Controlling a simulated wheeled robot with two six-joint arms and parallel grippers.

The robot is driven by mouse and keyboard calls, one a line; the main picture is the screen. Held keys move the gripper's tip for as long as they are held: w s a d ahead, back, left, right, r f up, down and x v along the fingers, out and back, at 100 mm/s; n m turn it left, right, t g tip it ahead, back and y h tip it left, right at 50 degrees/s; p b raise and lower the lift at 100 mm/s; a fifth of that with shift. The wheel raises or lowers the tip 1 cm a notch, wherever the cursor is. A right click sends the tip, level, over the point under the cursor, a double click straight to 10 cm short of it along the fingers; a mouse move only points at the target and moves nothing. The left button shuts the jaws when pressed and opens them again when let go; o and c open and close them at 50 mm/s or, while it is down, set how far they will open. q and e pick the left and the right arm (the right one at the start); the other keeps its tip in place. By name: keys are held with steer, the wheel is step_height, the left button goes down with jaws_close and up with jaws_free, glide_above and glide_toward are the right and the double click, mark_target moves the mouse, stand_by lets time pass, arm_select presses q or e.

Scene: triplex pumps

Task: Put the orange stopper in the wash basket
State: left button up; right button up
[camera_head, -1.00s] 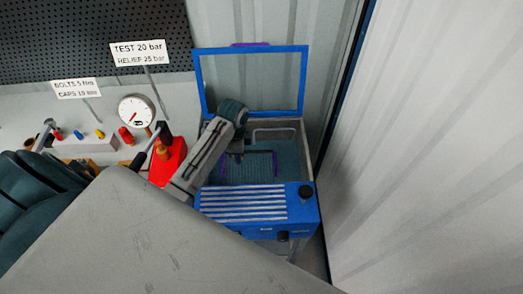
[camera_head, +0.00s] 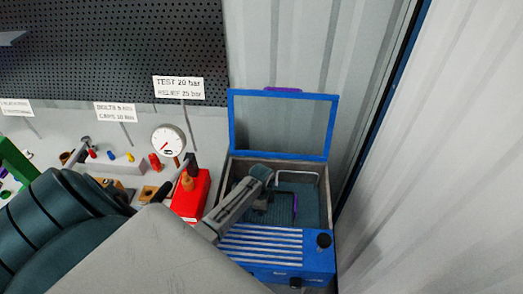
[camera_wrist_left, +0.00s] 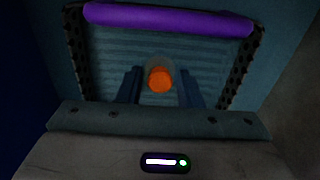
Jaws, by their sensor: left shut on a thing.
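The orange stopper (camera_wrist_left: 160,79) shows in the left wrist view between the two dark fingers of my left gripper (camera_wrist_left: 160,88), which is shut on it. The wash basket, with a purple handle (camera_wrist_left: 168,19) and dark perforated sides, lies below and around the stopper in that view. In the head view my left gripper (camera_head: 262,204) reaches down into the open blue washer (camera_head: 262,242). It is over the basket, whose purple handle part (camera_head: 295,203) shows to its right. The stopper is hidden there by the gripper and wrist. My right gripper is not in view.
The washer's blue-framed lid (camera_head: 283,125) stands open behind the tub. A red box (camera_head: 192,196) with a lever stands just left of the washer. A gauge (camera_head: 168,141) and small coloured parts lie on the bench. A corrugated wall (camera_head: 440,180) closes the right side.

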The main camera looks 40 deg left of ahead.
arm_select(q)
steer(key=shift+f, duration=0.1)
steer(key=o, duration=1)
steer(key=shift+o, duration=0.2)
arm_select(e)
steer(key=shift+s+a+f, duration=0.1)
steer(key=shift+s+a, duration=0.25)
arm_select(q)
steer(key=shift+r, duration=0.45)
step_height(320, 180, up, 11)
steer(key=b, duration=0.2)
steer(key=shift+r, duration=0.2)
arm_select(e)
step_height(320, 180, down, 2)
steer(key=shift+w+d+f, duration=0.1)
